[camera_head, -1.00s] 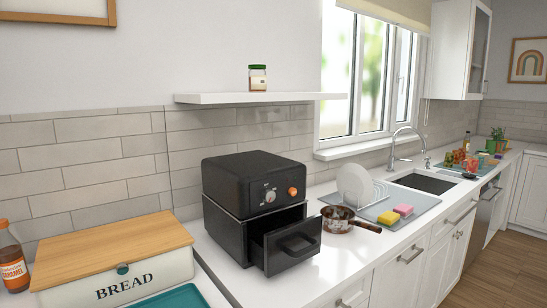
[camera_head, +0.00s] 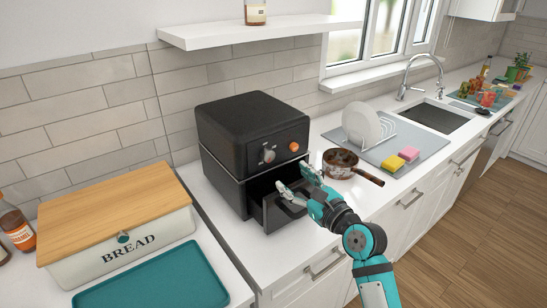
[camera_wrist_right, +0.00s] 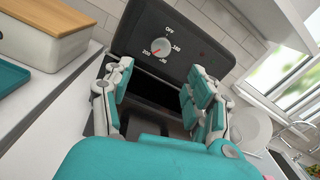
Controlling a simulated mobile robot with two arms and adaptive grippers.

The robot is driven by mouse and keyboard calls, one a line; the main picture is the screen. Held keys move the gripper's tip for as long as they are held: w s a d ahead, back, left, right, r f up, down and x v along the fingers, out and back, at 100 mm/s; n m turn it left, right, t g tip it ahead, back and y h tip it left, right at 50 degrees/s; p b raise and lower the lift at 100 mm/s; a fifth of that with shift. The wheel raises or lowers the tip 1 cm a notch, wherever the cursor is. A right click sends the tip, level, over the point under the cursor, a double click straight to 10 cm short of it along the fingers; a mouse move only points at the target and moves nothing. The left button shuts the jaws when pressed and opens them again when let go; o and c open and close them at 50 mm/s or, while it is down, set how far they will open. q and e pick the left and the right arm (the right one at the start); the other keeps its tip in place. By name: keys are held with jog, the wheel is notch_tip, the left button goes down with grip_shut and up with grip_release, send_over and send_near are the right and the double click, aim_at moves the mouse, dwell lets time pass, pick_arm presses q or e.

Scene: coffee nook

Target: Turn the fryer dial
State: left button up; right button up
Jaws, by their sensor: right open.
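The black air fryer (camera_head: 240,125) stands on the white counter with its drawer (camera_head: 280,212) pulled out. My left gripper is not in view.
A pan (camera_head: 340,163) and a dish rack with a plate (camera_head: 361,124) are right of the fryer. The bread box (camera_head: 118,255) and teal tray (camera_head: 160,285) are at the left. A wall shelf (camera_head: 260,32) hangs above the fryer.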

aim_at(271, 159)
jog(key=x, duration=0.9)
jog(key=shift+w+a+p, duration=0.2)
jog(key=shift+w+p, duration=0.15)
jog(key=shift+p, duration=0.05)
jog(key=shift+r, duration=0.1)
jog(key=c, duration=1.1)
